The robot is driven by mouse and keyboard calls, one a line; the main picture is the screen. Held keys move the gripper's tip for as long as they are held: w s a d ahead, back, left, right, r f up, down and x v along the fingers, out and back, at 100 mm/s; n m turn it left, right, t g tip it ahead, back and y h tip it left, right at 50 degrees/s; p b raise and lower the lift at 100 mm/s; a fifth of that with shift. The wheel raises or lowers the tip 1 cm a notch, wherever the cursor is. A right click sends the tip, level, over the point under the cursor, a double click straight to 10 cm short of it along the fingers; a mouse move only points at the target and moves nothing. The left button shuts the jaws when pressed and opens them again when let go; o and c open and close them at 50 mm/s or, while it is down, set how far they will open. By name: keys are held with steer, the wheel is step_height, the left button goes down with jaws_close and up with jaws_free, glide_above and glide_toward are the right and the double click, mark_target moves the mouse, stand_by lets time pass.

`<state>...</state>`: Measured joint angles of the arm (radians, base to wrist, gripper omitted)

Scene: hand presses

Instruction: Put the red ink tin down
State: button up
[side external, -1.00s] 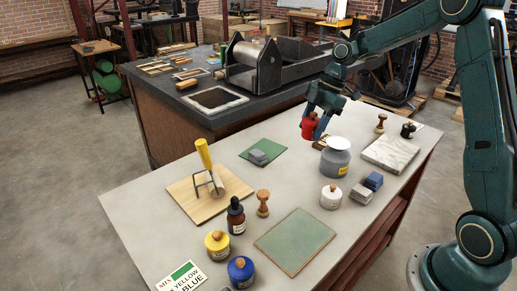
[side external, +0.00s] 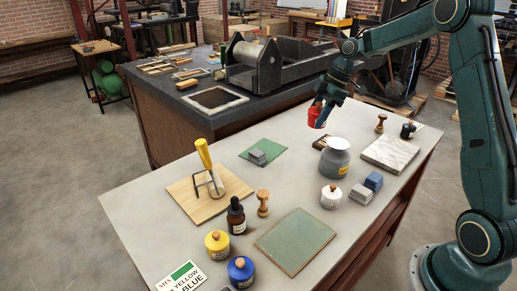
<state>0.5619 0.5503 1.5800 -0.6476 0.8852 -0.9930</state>
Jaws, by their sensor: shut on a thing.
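The red ink tin (side external: 316,114) is held in the air over the far part of the table, tilted, above and a little left of the grey metal can with a white lid (side external: 335,157). My gripper (side external: 322,106) is shut on the tin, and its fingers hide part of it. The tin is clear of the tabletop. A small dark wooden block (side external: 320,143) lies on the table below the tin, partly hidden by the can.
A green mat with grey blocks (side external: 278,149) lies left of the can. Yellow (side external: 217,244) and blue (side external: 241,270) tins stand at the front. Bare table (side external: 290,187) shows mid-table.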

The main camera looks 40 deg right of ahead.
steer(key=d+m+h, duration=0.3)
steer(key=d+m, duration=0.5)
steer(key=d, duration=0.8)
steer(key=d+m+t+h, duration=0.1)
steer(key=d+m, duration=0.7)
steer(key=d, duration=0.9)
steer(key=shift+w+d+r+t+h, duration=0.2)
steer(key=shift+d+r+t+h, duration=0.1)
steer(key=shift+h, duration=0.6)
steer(key=shift+f, duration=0.15)
step_height(320, 180, down, 20)
steer(key=shift+r, duration=0.1)
steer(key=o, duration=1.1)
steer(key=shift+f, duration=0.2)
steer(key=shift+o, duration=0.2)
